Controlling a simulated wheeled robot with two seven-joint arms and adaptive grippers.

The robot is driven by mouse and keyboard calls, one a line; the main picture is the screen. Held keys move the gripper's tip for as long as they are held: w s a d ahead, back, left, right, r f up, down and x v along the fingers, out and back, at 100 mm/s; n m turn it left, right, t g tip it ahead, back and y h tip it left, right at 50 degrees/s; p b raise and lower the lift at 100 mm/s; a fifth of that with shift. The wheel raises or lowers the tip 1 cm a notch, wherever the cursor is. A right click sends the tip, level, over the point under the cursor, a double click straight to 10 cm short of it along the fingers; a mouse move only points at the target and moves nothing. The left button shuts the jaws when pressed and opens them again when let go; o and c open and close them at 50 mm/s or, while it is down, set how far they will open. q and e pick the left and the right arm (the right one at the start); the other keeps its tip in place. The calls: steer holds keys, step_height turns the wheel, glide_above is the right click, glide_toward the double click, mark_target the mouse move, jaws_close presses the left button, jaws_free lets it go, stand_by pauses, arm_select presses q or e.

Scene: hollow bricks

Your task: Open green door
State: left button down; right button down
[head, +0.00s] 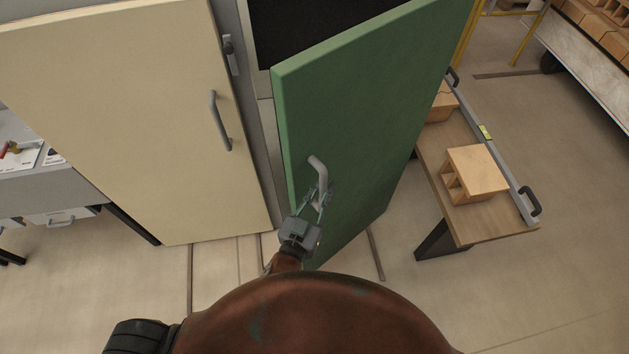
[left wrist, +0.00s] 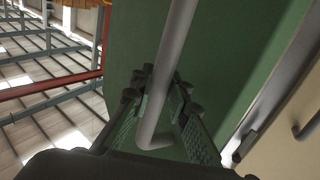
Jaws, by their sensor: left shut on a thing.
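The green door (head: 365,110) stands partly open in the head view, swung out toward me with a dark opening behind its top edge. It also fills the middle of the left wrist view (left wrist: 225,60). A grey bar handle (head: 317,168) is on its front face near the left edge. My left gripper (head: 318,197) is shut on the lower part of this handle. In the left wrist view the handle (left wrist: 175,50) runs between the two fingers (left wrist: 160,112). My right gripper is not in view.
A closed cream door (head: 120,110) with a grey handle (head: 219,120) stands left of the green door. A wooden bench (head: 470,221) with hollow bricks (head: 475,173) and a long level (head: 490,140) stands right of it. Open floor lies at the lower right.

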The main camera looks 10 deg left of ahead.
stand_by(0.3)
arm_select(q)
steer(key=c, duration=1.9)
jaws_free()
